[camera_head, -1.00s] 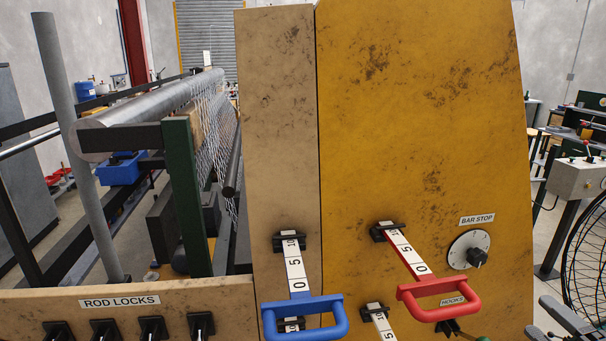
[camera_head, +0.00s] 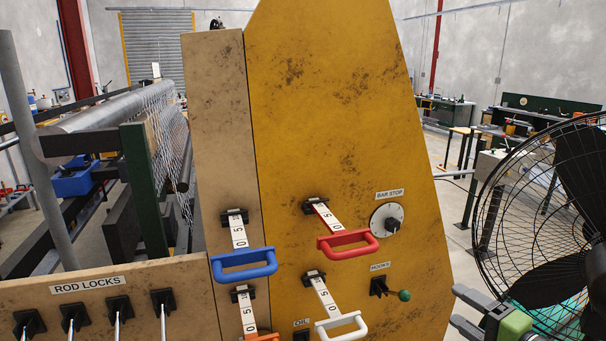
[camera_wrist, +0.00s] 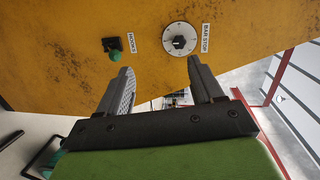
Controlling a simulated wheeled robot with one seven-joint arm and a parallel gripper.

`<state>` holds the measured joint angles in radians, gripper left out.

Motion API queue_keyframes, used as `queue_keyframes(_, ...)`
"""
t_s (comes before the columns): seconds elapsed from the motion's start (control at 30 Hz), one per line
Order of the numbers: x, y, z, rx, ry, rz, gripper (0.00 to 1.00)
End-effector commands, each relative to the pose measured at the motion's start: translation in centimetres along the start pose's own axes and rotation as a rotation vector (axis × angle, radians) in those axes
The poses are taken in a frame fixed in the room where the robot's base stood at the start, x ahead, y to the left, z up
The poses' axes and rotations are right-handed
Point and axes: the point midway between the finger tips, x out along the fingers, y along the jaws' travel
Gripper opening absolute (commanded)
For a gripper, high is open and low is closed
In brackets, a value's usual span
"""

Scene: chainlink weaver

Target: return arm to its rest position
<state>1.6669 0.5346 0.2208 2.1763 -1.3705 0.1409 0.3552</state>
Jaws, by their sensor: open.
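My gripper (camera_head: 458,308) shows at the lower right of the head view, to the right of the yellow panel (camera_head: 330,120). In the wrist view, its two dark fingers (camera_wrist: 160,68) are spread with nothing between them. Beyond the fingers, the wrist view shows the round BAR STOP dial (camera_wrist: 180,41) and the HOOKS lever with a green knob (camera_wrist: 115,54). The gripper appears apart from both controls.
A large caged fan (camera_head: 545,225) stands close at the right. The panel carries blue (camera_head: 245,264), red (camera_head: 348,246) and white (camera_head: 342,325) pull handles. The ROD LOCKS panel (camera_head: 120,285) is at the lower left. Workbenches stand at the back right.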

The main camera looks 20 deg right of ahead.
Motion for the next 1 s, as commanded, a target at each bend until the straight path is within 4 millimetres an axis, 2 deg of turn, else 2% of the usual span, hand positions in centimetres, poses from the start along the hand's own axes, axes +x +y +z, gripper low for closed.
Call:
queue_keyframes(0.17,2.8,0.3,3.7,-0.092,-0.109,0.118,0.66)
queue_keyframes(0.27,4.5,0.7,6.9,-0.177,-0.200,0.217,0.66)
queue_keyframes(0.4,6.1,1.3,12.3,-0.339,-0.342,0.371,0.66)
queue_keyframes(0.53,6.0,1.7,18.3,-0.562,-0.487,0.540,0.66)
queue_keyframes(0.6,4.8,1.6,21.7,-0.716,-0.562,0.632,0.66)
queue_keyframes(0.73,0.8,0.9,26.3,-0.991,-0.640,0.753,0.66)
queue_keyframes(0.83,-3.1,0.3,28.2,-1.154,-0.660,0.791,0.66)
queue_keyframes(0.9,-5.5,0.0,28.8,-1.228,-0.663,0.796,0.66)
queue_keyframes(1.0,-7.8,0.0,28.9,-1.280,-0.665,0.791,0.66)
